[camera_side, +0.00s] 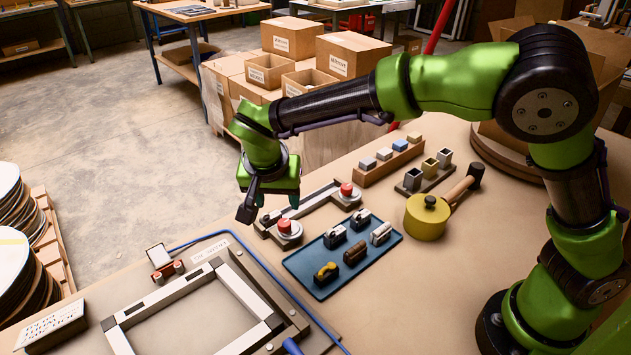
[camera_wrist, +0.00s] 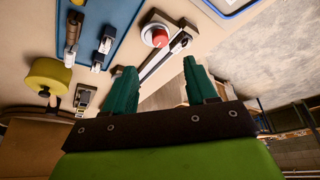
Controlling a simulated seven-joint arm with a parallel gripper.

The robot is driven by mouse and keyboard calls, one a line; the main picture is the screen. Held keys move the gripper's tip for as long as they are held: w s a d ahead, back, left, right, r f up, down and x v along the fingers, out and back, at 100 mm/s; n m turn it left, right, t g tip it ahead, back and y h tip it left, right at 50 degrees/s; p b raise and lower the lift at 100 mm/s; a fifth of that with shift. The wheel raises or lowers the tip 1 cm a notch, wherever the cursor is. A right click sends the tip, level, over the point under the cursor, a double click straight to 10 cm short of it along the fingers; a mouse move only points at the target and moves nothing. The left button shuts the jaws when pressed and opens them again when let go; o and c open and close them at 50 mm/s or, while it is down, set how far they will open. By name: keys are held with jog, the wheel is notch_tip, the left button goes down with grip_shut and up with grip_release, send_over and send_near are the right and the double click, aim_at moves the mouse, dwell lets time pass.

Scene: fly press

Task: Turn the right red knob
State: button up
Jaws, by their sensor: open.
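Two red knobs on round pale bases sit at the ends of a grey rail fixture (camera_side: 315,206). In the side view the right red knob (camera_side: 346,189) is farther back and the left red knob (camera_side: 284,226) is nearer the camera. My gripper (camera_side: 278,203) is open, empty and pointing down, above the left part of the fixture and apart from the right knob. In the wrist view its two green fingers (camera_wrist: 159,66) are spread. One red knob (camera_wrist: 160,37) shows beyond them, probably the left one. The other does not show there and may be behind a finger.
A blue tray (camera_side: 316,284) with small fixtures lies in front of the rail. Behind are block racks (camera_side: 362,178). A metal frame (camera_side: 140,311) with a blue cable (camera_side: 262,262) lies at front left.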

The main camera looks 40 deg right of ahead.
aim_at(284, 223)
jog(key=x, duration=1)
jog(key=shift+w+d+f, duration=0.1)
jog(key=shift+f, duration=0.25)
jog(key=c, duration=1.1)
jog(key=shift+o, duration=0.2)
